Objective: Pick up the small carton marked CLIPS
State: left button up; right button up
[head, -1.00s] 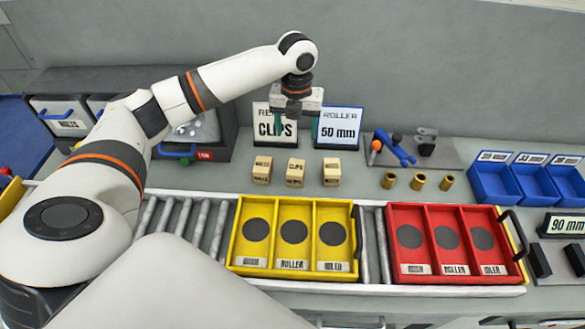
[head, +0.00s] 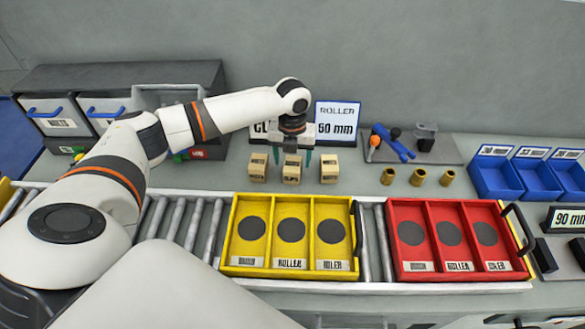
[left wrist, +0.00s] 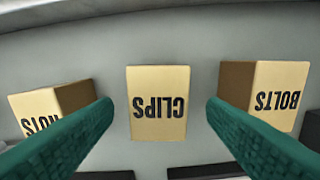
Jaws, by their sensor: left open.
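Three small tan cartons stand in a row on the bench behind the yellow carrier. The CLIPS carton (head: 291,170) is the middle one; in the left wrist view the CLIPS carton (left wrist: 158,104) shows its label upside down, between and beyond the fingers. The NUTS carton (left wrist: 50,106) is at left there, and the BOLTS carton (left wrist: 265,92) at right. My left gripper (head: 293,160) is above the middle carton. In the left wrist view its green fingers (left wrist: 160,115) are apart, with no carton held. Whether the fingertips are level with the carton is unclear. My right gripper is out of view.
A yellow carrier (head: 230,265) and a red carrier (head: 392,270) sit on the roller track in front. A 50 mm roller sign (head: 338,122) stands behind the cartons. Brass rollers (head: 419,177) and blue bins (head: 497,180) are to the right.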

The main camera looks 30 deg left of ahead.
aim_at(292, 164)
pick_arm(q)
jog(key=shift+s+d+f+p, duration=0.1)
jog(key=shift+f+p, duration=0.45)
jog(key=shift+f, duration=1.65)
jog(key=c, duration=1.2)
